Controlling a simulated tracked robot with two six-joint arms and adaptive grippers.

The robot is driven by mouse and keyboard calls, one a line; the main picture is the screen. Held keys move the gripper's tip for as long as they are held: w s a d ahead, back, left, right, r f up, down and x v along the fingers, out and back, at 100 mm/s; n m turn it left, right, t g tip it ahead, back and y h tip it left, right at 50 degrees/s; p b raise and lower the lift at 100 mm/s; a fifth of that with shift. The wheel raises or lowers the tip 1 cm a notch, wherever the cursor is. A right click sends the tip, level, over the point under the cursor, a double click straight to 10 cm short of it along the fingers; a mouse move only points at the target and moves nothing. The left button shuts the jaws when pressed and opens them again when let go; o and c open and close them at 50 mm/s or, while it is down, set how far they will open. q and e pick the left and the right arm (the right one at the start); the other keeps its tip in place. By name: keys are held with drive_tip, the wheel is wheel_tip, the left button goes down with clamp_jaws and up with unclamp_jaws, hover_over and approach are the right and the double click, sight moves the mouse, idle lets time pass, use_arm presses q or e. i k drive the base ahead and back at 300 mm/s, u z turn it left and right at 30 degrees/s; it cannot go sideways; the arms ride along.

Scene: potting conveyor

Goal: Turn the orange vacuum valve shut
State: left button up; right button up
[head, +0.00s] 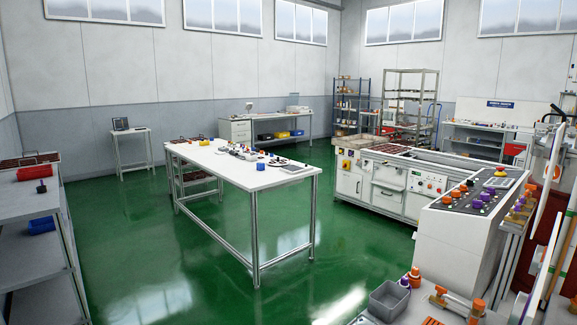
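Several orange parts show at the right, and I cannot tell for sure which is the vacuum valve. An orange-capped fitting (414,276) stands upright on the near bench at the bottom right. An orange-topped brass pipe fitting (478,306) lies near the right end of that bench, with more orange at its left end. Orange knobs (455,194) sit beside purple ones on the dark sloped top of a white console (462,235). Whether any of them is turned open or shut is too small to tell. Neither of my grippers is in view.
A grey open bin (389,299) stands on the near bench. A long white table (215,164) with small parts is in the middle. A potting machine (385,190) stands behind the console. A grey shelf (35,235) is at the left. The green floor (160,255) between is clear.

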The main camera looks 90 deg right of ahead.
sight(531, 186)
drive_tip(key=u, duration=0.6)
drive_tip(key=i, duration=0.25)
drive_tip(key=z, duration=2.85)
drive_tip(key=i, duration=4.15)
drive_tip(key=z, duration=1.9)
